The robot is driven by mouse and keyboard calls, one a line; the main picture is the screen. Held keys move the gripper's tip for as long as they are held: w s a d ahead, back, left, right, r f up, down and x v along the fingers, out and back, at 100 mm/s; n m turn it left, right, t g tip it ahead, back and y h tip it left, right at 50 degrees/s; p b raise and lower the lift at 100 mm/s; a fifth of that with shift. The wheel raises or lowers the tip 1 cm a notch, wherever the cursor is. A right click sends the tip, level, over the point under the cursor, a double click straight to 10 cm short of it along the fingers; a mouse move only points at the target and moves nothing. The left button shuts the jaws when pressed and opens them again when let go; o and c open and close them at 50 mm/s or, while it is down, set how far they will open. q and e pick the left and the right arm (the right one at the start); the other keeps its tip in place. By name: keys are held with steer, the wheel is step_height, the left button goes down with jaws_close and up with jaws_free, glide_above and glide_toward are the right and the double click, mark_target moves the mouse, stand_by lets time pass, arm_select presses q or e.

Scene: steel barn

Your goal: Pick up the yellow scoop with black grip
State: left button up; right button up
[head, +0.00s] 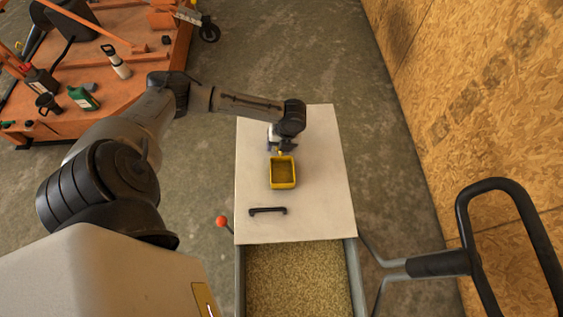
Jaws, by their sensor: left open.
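The yellow scoop (283,185) lies on the pale board, its open tray facing up and toward the lower part of the picture. Its handle end points away, up toward my left gripper (281,148). My left gripper is open, at the handle end of the scoop, under the dark wrist of my left arm. The black grip is mostly hidden by the gripper and wrist. I cannot tell whether the fingers touch it. My right gripper is not in view.
The pale board (310,220) has a black handle (267,211) and covers part of a bin of grain (297,280). A red-knobbed lever (221,221) stands at its left. A black push bar (500,190) is at right. An orange cart (130,100) with bottles is upper left.

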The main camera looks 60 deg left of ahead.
arm_select(q)
steer(key=shift+c, duration=0.2)
steer(key=shift+r, duration=0.1)
steer(key=shift+c, duration=0.9)
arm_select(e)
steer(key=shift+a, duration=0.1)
arm_select(q)
steer(key=c, duration=0.7)
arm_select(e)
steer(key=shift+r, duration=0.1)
